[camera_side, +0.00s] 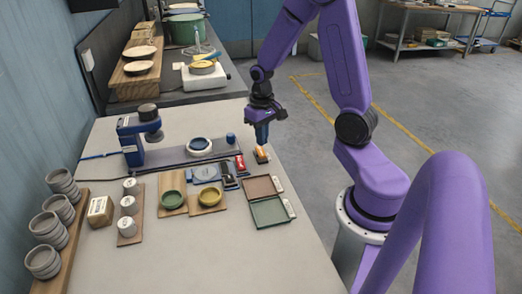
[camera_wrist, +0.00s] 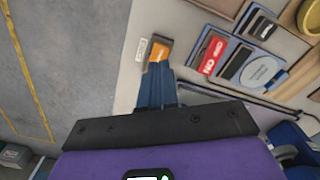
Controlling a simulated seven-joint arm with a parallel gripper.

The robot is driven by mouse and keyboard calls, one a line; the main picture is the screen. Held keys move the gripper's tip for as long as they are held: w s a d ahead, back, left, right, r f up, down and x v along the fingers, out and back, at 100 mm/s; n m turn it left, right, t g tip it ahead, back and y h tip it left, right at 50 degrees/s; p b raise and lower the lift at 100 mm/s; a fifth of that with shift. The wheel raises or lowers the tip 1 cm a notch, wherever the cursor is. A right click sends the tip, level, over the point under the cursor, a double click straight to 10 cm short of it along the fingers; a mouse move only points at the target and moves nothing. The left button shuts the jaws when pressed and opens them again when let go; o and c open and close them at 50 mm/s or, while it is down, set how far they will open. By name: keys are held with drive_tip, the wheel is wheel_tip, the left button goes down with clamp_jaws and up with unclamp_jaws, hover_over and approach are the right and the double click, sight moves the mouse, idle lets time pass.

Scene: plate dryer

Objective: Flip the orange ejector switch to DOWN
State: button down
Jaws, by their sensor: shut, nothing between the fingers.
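The orange ejector switch (camera_side: 261,155) is at the right edge of the table in the side view, in front of the dryer's long base. In the wrist view the orange switch (camera_wrist: 158,51) sits on a dark brown mount with a small white label beside it. My gripper (camera_side: 262,142) points down just above and behind the switch, its blue fingers shut and empty. In the wrist view the fingertips (camera_wrist: 158,66) are right at the near end of the switch. I cannot tell whether they touch it, or whether the switch is up or down.
A red switch (camera_side: 240,163) and blue-framed panels (camera_side: 225,177) lie close to the left. A blue press (camera_side: 140,135) and dishes stand further left. The table edge is just to the right.

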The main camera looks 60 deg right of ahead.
sight(262, 154)
drive_tip(key=shift+r, duration=1.65)
drive_tip(key=s+a+r+n, duration=0.2)
drive_tip(key=s+a+n, duration=0.3)
drive_tip(key=a, duration=0.3)
drive_tip(key=s+a+r+n, duration=0.3)
drive_tip(key=s+a+n, duration=0.3)
drive_tip(key=a, duration=0.3)
drive_tip(key=s+a+r+n, duration=0.1)
drive_tip(key=s+n, duration=0.3)
drive_tip(key=s, duration=0.4)
drive_tip(key=shift+a+r+n, duration=0.15)
drive_tip(key=shift+a+n, duration=0.15)
drive_tip(key=shift+a, duration=0.05)
